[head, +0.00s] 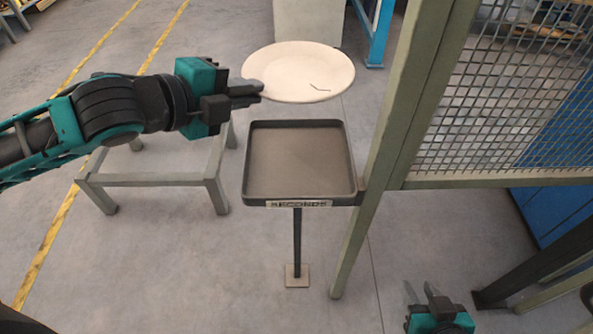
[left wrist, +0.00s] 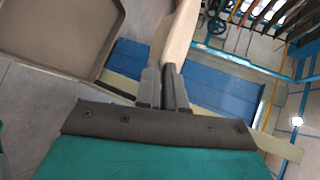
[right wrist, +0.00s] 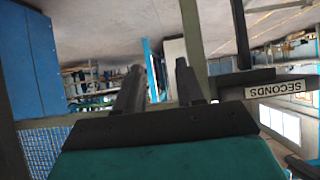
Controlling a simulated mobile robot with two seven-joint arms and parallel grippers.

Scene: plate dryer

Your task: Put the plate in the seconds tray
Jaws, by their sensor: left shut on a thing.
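A round cream plate (head: 297,65) with a dark crack-like mark near its right side is held level by its left edge in my left gripper (head: 258,90). In the head view it appears just beyond the seconds tray. The left wrist view shows the fingers (left wrist: 165,88) shut on the plate's rim (left wrist: 180,38). The seconds tray (head: 352,165) is a shallow, empty, dark-rimmed square tray on a post, with a label on its front; its underside and label (right wrist: 275,90) show in the right wrist view. My right gripper (head: 427,296) is low at the bottom right, open and empty.
A green-grey post (head: 390,150) with a wire mesh panel (head: 500,100) stands right beside the tray. A low grey frame (head: 150,180) stands to the left of the tray. A blue cabinet (head: 560,200) is at the far right. The floor in front is clear.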

